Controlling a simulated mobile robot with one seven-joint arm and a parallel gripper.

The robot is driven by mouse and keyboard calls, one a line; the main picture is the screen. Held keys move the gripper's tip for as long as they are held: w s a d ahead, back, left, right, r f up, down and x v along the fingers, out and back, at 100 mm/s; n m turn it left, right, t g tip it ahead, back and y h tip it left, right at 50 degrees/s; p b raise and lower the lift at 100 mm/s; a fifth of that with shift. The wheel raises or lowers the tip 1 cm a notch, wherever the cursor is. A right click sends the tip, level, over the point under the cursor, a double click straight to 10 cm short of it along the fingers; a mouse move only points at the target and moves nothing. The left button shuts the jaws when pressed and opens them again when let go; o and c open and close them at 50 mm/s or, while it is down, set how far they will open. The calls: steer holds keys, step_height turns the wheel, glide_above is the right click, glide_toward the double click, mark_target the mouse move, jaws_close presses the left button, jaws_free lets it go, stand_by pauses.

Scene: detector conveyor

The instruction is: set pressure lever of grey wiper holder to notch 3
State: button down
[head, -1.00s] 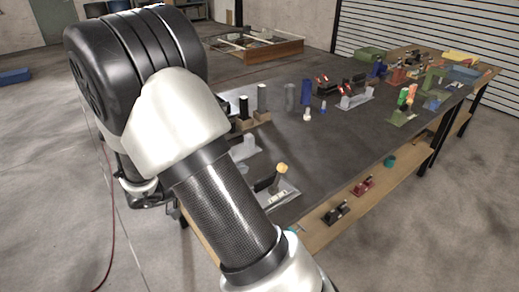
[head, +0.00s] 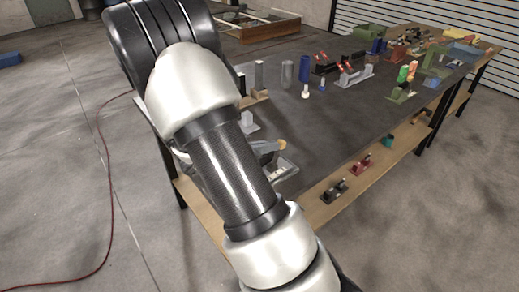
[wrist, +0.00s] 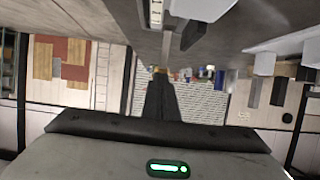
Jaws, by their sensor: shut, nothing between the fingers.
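A holder with a pale grey base (head: 284,167) stands near the table's front left edge in the head view, probably the grey wiper holder. Its lever shows as a grey arm with a tan knob (head: 281,146), partly behind my arm. In the wrist view, which looks upside down, a pale strip with dark marks (wrist: 156,14) hangs at the top beside a dark bar (wrist: 190,36), probably parts of this holder. My gripper (wrist: 160,76) is shut and empty, its dark fingers below that strip. Whether they touch the lever is unclear. The lever's notch is unreadable.
Dark and blue cylinders (head: 304,68) and a holder with red parts (head: 352,74) stand farther back on the dark tabletop (head: 335,121). Small black (head: 334,190) and red (head: 361,163) devices sit on the lower shelf. The tabletop right of the grey holder is clear.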

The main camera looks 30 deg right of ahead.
steer(key=shift+d, duration=0.25)
steer(key=shift+w+d+p, duration=0.1)
steer(key=shift+d+p, duration=0.6)
steer(key=shift+f, duration=0.2)
steer(key=shift+a, duration=0.15)
steer(key=shift+a+f, duration=0.15)
steer(key=shift+a, duration=0.4)
steer(key=shift+p, duration=0.4)
